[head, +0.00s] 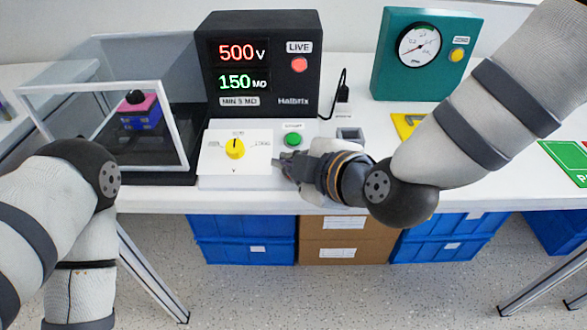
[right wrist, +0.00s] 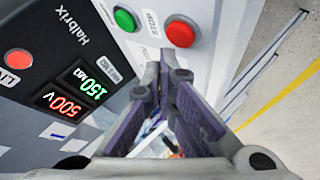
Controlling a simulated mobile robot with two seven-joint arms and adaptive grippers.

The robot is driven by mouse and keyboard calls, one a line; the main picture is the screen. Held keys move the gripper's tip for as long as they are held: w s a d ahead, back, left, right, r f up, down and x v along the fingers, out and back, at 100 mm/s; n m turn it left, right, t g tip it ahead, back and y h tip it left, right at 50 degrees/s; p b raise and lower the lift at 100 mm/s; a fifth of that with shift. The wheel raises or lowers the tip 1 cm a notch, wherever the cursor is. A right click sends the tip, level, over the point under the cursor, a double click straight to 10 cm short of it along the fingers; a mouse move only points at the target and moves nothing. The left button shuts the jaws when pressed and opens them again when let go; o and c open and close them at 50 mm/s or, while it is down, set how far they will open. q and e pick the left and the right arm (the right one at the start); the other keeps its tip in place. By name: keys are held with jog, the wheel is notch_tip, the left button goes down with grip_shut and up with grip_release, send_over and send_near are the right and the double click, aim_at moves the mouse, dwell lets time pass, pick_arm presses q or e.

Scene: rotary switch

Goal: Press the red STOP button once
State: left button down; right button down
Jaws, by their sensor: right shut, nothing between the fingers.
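The red STOP button (right wrist: 180,33) shows in the right wrist view, near the top, on a white panel (right wrist: 150,50) beside the green button (right wrist: 125,20). In the head view the green button (head: 292,140) is visible, and the red button is hidden behind my right gripper (head: 279,163). My right gripper is shut and empty, its fingertips at the white panel's front part. In the wrist view the fingertips (right wrist: 163,78) appear just below the red button; I cannot tell whether they touch the panel. My left arm shows at the left, its gripper out of view.
A black meter (head: 262,60) reads 500 V and 150 MΩ, with a red LIVE lamp (head: 299,64) lit. A yellow rotary knob (head: 234,149) is left of the green button. A clear enclosure (head: 120,110) stands left, a teal gauge box (head: 420,60) at right.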

jog(key=shift+f, duration=0.1)
jog(key=shift+w+f, duration=0.1)
jog(key=shift+f, duration=0.2)
